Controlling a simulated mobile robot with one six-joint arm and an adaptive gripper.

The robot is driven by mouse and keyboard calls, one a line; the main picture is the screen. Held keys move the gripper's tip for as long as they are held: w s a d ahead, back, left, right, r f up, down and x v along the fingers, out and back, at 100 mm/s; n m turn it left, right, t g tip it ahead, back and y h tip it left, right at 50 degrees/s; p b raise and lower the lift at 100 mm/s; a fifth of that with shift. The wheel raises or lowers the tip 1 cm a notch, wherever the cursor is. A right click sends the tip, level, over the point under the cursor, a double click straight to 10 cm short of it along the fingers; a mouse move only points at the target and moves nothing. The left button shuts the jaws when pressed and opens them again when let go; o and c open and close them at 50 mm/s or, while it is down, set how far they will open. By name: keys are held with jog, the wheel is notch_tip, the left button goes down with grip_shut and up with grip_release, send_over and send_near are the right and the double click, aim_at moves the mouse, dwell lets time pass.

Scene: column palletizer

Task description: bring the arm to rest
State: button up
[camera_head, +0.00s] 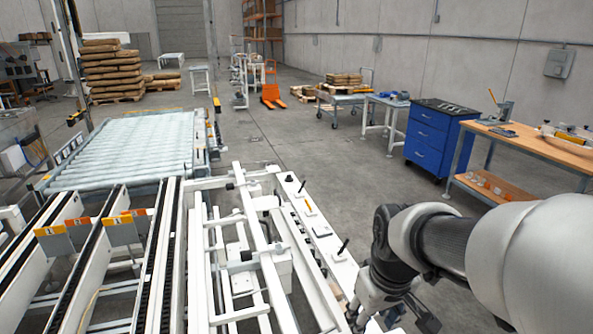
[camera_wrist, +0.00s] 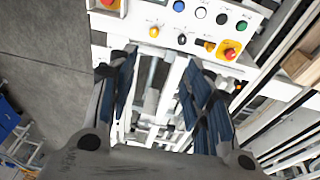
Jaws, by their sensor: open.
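My gripper (camera_wrist: 160,80) shows in the wrist view with its two dark, blue-padded fingers spread well apart. Nothing is between the fingers; a white machine frame (camera_wrist: 152,75) shows through the gap below them. In the head view my grey and white arm reaches in from the right edge and bends down beside the white conveyor frame (camera_head: 318,232). The gripper's fingertips are hard to make out there, low in the picture.
A panel with coloured buttons (camera_wrist: 212,18) lies just beyond the fingertips in the wrist view. A roller conveyor (camera_head: 130,150) is at left. A blue drawer cabinet (camera_head: 430,142) and a wooden workbench (camera_head: 535,150) stand at right. Open floor (camera_head: 300,140) lies between.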

jog(key=s+r+m+t, duration=0.1)
jog(key=s+r, duration=0.1)
jog(key=s, duration=0.6)
jog(key=s+r+m+t, duration=0.1)
jog(key=s+r+m, duration=0.1)
jog(key=s, duration=0.6)
jog(key=shift+r+m, duration=0.3)
jog(key=shift+r, duration=0.25)
jog(key=shift+s, duration=0.1)
dwell(0.5)
